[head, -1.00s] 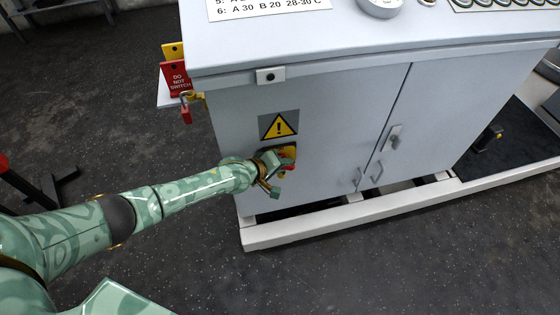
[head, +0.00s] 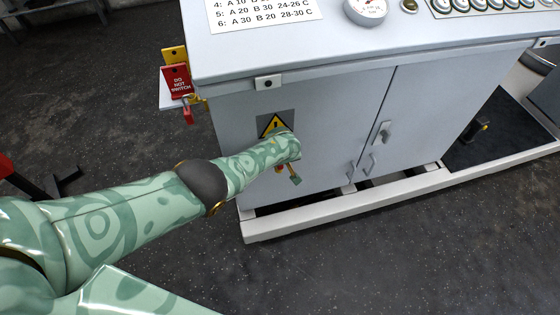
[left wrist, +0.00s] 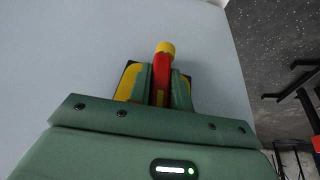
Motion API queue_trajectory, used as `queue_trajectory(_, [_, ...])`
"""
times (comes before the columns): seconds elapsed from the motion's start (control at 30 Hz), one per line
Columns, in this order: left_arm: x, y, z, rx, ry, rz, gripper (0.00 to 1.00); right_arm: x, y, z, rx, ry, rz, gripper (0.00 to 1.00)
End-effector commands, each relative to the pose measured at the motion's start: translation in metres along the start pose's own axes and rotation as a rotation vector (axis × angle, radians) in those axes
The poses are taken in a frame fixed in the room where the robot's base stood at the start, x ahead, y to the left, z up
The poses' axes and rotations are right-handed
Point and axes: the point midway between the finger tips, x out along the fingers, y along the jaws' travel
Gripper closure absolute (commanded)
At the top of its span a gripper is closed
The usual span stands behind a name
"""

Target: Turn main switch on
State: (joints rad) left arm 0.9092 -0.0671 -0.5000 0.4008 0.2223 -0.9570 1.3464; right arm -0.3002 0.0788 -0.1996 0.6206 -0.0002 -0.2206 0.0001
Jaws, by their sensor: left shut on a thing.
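The main switch shows in the left wrist view as a red handle (left wrist: 161,78) with a yellow end, in front of a yellow plate (left wrist: 129,83). My left gripper (left wrist: 163,84) is shut on the red handle, one green finger on each side. In the head view my left gripper (head: 289,174) is at the grey cabinet's (head: 325,140) front, just below the warning triangle (head: 274,123). My forearm and wrist hide the switch there, so I cannot tell its position. My right gripper is in neither view.
A red "do not switch" tag (head: 177,82) and a red padlock (head: 188,115) hang at the cabinet's left edge. Door handles (head: 383,133) are to the right. A pale base rail (head: 300,224) runs along the floor. Open dark floor (head: 400,260) lies in front.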

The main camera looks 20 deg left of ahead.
Motion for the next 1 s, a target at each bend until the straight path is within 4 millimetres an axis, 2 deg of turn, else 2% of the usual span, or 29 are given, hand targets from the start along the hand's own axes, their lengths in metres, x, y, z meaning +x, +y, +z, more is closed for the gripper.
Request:
queue_trajectory(0.3, [-0.0005,-0.0009,-0.0059,0.030,0.011,-0.075,1.00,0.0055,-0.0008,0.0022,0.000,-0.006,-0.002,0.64])
queue_trajectory(0.8, [-0.0015,-0.0011,-0.0076,0.039,0.014,-0.088,1.00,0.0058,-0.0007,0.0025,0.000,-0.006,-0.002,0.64])
queue_trajectory(0.83, [-0.0015,-0.0011,-0.0077,0.039,0.014,-0.088,0.77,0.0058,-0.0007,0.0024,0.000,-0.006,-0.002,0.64])
queue_trajectory(0.9, [-0.0016,-0.0009,-0.0079,0.038,0.015,-0.087,0.58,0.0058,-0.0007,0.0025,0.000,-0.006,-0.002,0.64])
queue_trajectory(1.0, [-0.0015,-0.0003,-0.0068,0.037,0.013,-0.086,0.58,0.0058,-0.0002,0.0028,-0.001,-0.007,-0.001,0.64])
